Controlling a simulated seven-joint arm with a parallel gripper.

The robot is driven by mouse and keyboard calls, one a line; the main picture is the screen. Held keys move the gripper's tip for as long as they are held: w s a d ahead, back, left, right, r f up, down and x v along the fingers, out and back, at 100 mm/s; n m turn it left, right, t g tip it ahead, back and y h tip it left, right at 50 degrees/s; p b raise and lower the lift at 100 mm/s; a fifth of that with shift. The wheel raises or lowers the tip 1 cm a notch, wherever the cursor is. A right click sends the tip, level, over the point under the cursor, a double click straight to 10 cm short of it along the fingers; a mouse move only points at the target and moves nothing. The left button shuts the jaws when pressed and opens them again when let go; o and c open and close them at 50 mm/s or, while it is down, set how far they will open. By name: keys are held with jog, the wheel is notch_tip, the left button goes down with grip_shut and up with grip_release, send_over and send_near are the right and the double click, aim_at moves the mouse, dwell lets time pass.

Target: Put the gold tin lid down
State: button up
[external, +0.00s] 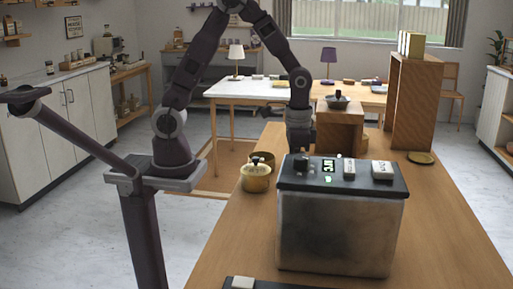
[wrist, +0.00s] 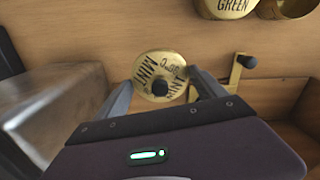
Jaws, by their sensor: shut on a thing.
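The gold tin lid (wrist: 150,66), a round disc with dark MINT lettering and a black knob, sits between the fingertips of my gripper (wrist: 160,80) in the wrist view. My gripper is shut on it, one finger at each side of the rim. In the external view, my gripper (external: 301,142) reaches down behind the steel machine (external: 340,235), which hides the fingertips and the lid. How far the lid is above the wooden counter (external: 450,230) I cannot tell.
Two gold tins stand left of the machine, the nearer one (external: 255,180) clear to see; one marked GREEN (wrist: 233,8) shows in the wrist view. A wooden stand (external: 340,128) and tall shelf (external: 412,105) are behind. A flat gold disc (external: 421,158) lies on the right.

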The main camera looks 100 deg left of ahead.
jog(key=s+d+m, duration=0.2)
jog(key=s+d, duration=0.1)
send_near(249, 210)
notch_tip(249, 210, down, 6)
jog(key=shift+f, duration=0.2)
dwell(0.5)
jog(key=shift+f, duration=0.1)
jog(key=o, duration=1.3)
